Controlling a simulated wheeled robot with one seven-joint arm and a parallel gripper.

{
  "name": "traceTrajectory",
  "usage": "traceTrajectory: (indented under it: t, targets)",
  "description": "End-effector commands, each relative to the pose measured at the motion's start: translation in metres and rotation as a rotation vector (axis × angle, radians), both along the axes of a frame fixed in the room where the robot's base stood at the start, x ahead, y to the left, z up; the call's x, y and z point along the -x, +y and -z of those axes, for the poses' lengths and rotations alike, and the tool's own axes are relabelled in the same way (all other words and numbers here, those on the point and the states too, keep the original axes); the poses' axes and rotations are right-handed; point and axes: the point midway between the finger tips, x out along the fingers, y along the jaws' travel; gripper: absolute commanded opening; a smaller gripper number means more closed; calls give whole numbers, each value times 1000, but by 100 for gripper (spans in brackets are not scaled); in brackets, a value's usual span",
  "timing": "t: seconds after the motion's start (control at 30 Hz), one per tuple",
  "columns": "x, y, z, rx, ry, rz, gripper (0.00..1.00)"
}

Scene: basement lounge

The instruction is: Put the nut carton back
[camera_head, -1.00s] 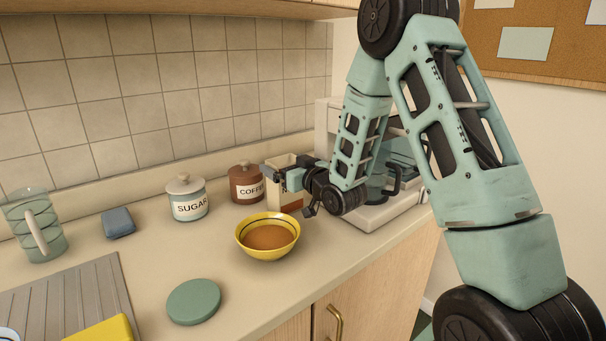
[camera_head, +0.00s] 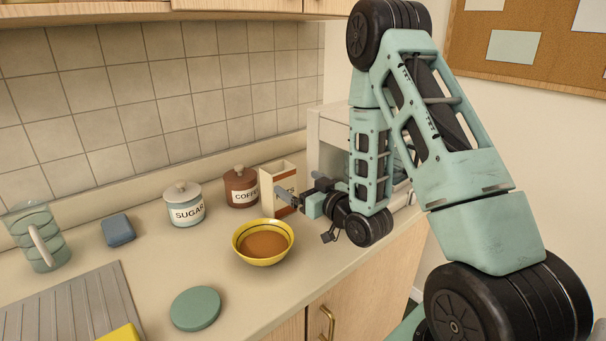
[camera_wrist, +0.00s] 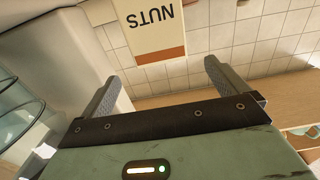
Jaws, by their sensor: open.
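The nut carton (camera_head: 283,175) is a cream, open-topped box with a rust-brown band. It stands upright on the counter, right of the coffee canister. In the wrist view the carton (camera_wrist: 150,30) shows its face, with "NUTS" upside down, beyond the fingertips. My gripper (camera_head: 303,204) is in front of the carton and hides part of its lower face. In the wrist view my gripper (camera_wrist: 160,78) is open, with nothing between its fingers.
A yellow bowl (camera_head: 263,256) of brown contents stands close in front of my gripper. The coffee canister (camera_head: 240,190), sugar canister (camera_head: 184,208), blue block (camera_head: 118,230) and glass jug (camera_head: 36,240) are to the left. A green disc (camera_head: 195,308) lies on the front counter.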

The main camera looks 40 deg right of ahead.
Motion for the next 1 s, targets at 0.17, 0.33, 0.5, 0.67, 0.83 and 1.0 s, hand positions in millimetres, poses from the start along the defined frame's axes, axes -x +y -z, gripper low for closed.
traceTrajectory:
  t: [0.17,0.33,0.5,0.67,0.83,1.0]
  targets:
    - [3,0,-1,-1,0,1,99]
    - [1,6,0,3,16,-9,99]
    - [-13,50,2,28,160,-82,99]
    - [-11,114,7,70,389,-178,99]
    - [22,182,8,134,647,-278,99]
    - [86,238,1,222,912,-375,99]
